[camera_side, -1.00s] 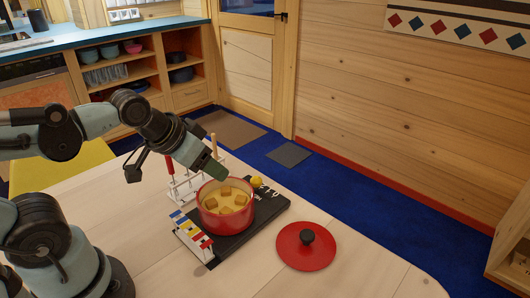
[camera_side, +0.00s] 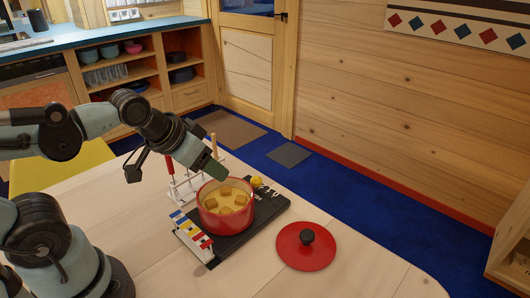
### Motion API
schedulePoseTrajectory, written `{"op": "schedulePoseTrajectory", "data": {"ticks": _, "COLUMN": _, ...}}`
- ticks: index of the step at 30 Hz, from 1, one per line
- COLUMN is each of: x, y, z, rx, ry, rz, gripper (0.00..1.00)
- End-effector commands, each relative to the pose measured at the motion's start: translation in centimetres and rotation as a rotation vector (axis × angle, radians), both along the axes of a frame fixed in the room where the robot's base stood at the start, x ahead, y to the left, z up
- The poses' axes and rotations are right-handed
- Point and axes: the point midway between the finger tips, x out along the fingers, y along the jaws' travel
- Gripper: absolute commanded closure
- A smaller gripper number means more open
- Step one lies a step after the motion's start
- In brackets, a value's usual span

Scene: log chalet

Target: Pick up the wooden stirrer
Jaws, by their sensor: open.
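A slim, pale wooden stick (camera_side: 213,142), which looks like the stirrer's handle, stands upright behind my gripper. Its lower part is hidden by my gripper and the rack. My gripper (camera_side: 176,171) is open, with one dark finger to the left and a green-tipped finger to the right, in front of the stick. I cannot tell whether it touches anything. A white rack (camera_side: 187,188) stands below it, with a red-handled tool (camera_side: 170,164) upright at its left end. A red pot (camera_side: 227,220) with yellow liquid and brown cubes stands just right of the rack.
The pot stands on a dark board (camera_side: 262,210). A red lid (camera_side: 305,258) with a black knob lies to the right. The pale table's (camera_side: 352,262) right part is clear.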

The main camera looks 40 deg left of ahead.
Motion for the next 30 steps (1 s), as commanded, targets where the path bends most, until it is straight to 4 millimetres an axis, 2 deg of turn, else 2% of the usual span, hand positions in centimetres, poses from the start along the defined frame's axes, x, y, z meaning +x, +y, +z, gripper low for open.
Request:
{"op": "schedulePoseTrajectory", "data": {"ticks": 5, "x": 0.0, "y": 0.0, "z": 0.0, "rx": 0.000, "ry": 0.000, "rz": 0.000, "gripper": 0.45}}
{"op": "schedulePoseTrajectory", "data": {"ticks": 8, "x": 0.0, "y": 0.0, "z": 0.0, "rx": 0.000, "ry": 0.000, "rz": 0.000, "gripper": 0.57}}
{"op": "schedulePoseTrajectory", "data": {"ticks": 9, "x": 0.0, "y": 0.0, "z": 0.0, "rx": 0.000, "ry": 0.000, "rz": 0.000, "gripper": 0.58}}
{"op": "schedulePoseTrajectory", "data": {"ticks": 19, "x": 0.3, "y": 0.3, "z": 0.4, "rx": -0.005, "ry": 0.015, "rz": 0.017, "gripper": 0.58}}
{"op": "schedulePoseTrajectory", "data": {"ticks": 23, "x": 1.5, "y": 1.3, "z": 1.6, "rx": -0.024, "ry": 0.075, "rz": 0.077, "gripper": 0.58}}
{"op": "schedulePoseTrajectory", "data": {"ticks": 30, "x": 5.1, "y": 4.7, "z": 4.2, "rx": -0.084, "ry": 0.247, "rz": 0.260, "gripper": 0.58}}
